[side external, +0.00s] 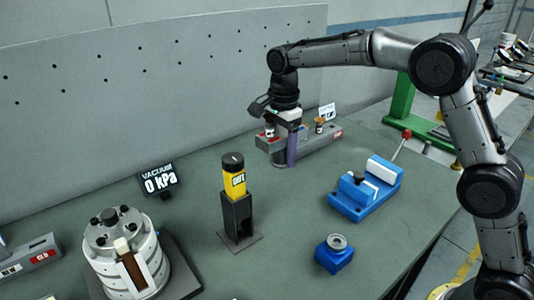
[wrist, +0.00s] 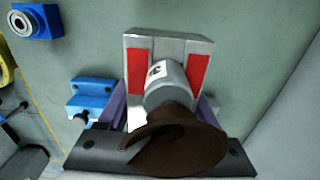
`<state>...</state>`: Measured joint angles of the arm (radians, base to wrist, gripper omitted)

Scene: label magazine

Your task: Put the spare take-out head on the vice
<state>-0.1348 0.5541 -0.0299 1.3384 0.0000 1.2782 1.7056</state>
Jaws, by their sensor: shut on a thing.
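My gripper (side external: 291,150) points down at the left end of the grey rack (side external: 328,134) by the back wall. In the wrist view it is shut on the take-out head, whose grey cylinder (wrist: 166,85) carries a small white label and whose brown cup (wrist: 175,146) faces the camera. A grey block with two red panels (wrist: 139,68) is behind the cylinder. I cannot tell whether the head still touches the rack. The vice (side external: 365,190), blue with white jaws and a red-knobbed handle, stands on the bench to the right, apart from my gripper.
A blue block with a metal ring (side external: 335,256) sits near the front edge. A black stand with a yellow cylinder marked OUT (side external: 234,185) is mid-bench. A white round machine (side external: 124,250) and a vacuum display (side external: 158,182) stand left. Bare bench lies between rack and vice.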

